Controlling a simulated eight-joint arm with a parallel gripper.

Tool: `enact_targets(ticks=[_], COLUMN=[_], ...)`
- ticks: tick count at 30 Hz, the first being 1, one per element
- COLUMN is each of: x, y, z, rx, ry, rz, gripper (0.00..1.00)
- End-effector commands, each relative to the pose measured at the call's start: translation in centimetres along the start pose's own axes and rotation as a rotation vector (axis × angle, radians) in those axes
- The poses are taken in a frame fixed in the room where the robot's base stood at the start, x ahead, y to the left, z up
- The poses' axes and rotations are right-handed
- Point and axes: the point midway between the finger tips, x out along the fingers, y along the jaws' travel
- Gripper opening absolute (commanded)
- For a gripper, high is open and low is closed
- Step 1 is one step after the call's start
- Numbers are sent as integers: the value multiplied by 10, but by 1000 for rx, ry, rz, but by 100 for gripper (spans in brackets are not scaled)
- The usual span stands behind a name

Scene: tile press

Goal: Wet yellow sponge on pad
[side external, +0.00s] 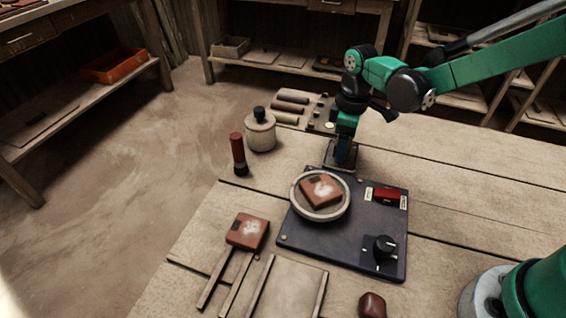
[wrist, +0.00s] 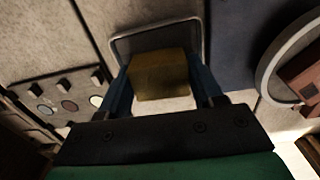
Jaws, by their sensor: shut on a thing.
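The yellow sponge (wrist: 160,75) is between the two fingers of my gripper (wrist: 163,92), which is shut on it in the wrist view. In the side external view my gripper (side external: 345,153) points down at the tray (side external: 329,155), behind the dark board. The sponge is not clearly visible there; the fingers seem to hide it.
A dark board (side external: 345,235) carries a round plate (side external: 343,212) with a reddish tile (side external: 321,191), a red switch (side external: 385,195) and a black knob (side external: 384,246). A jar (side external: 260,133) and a red-handled tool (side external: 238,150) stand at left. Another tile (side external: 247,231) lies front left.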

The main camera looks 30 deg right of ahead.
Motion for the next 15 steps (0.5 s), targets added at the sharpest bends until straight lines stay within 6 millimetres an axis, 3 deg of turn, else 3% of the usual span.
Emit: enact_targets(ticks=[15], x=[4], y=[0], z=[0], rx=[0], ry=[0], rz=[0], gripper=[17])
